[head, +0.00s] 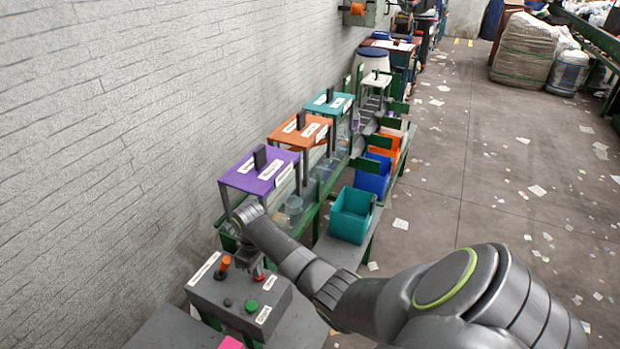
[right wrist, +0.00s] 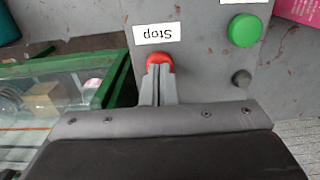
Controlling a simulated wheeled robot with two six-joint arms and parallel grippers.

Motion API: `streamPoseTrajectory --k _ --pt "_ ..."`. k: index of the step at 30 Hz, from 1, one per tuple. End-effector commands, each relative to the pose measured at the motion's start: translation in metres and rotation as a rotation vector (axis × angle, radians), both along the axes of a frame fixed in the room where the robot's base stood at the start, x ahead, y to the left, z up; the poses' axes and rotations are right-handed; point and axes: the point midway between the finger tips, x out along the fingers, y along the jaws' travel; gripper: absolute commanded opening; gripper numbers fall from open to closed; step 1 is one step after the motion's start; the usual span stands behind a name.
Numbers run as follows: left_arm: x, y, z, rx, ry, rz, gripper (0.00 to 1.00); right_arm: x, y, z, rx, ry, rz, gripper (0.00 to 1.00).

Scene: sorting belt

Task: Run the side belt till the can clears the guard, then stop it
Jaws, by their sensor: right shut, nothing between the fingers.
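A grey control box (head: 215,292) stands at the lower left with a green button (head: 251,306), an orange-topped lever (head: 224,264) and white labels. My right gripper (head: 260,274) is shut and empty, pointing down at the box's far right part. In the right wrist view its closed fingertips (right wrist: 159,72) are at the red button (right wrist: 160,60) labelled "Stop", overlapping its edge; I cannot tell whether it is pressed. The green button also shows there (right wrist: 243,30). Purple (head: 245,178), orange (head: 290,137) and teal (head: 322,107) covers stand over the belt. I cannot make out the can. My left gripper is out of view.
Teal (head: 350,222), blue (head: 371,183) and orange (head: 384,153) bins stand along the belt's right side. A clear container (head: 293,206) is near the purple cover. In the wrist view a cardboard box (right wrist: 43,98) lies behind a clear panel. A brick wall runs along the left.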

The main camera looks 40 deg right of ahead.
Motion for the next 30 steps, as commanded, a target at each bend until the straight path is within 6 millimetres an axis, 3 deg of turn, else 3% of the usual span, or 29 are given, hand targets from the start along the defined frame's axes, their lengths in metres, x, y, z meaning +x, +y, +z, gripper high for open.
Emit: streamPoseTrajectory --k 7,16,26,30 --pt "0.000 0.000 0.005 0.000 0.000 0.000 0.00 -0.001 0.000 0.003 0.000 0.002 0.000 0.00" --pt "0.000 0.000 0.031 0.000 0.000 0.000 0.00 -0.001 0.000 0.029 0.000 0.001 0.000 0.00" --pt "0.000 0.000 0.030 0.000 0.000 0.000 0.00 0.000 0.000 0.030 0.000 0.001 0.000 0.00" --pt "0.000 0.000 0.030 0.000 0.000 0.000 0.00 0.000 -0.001 0.040 -0.001 -0.001 -0.001 0.00"
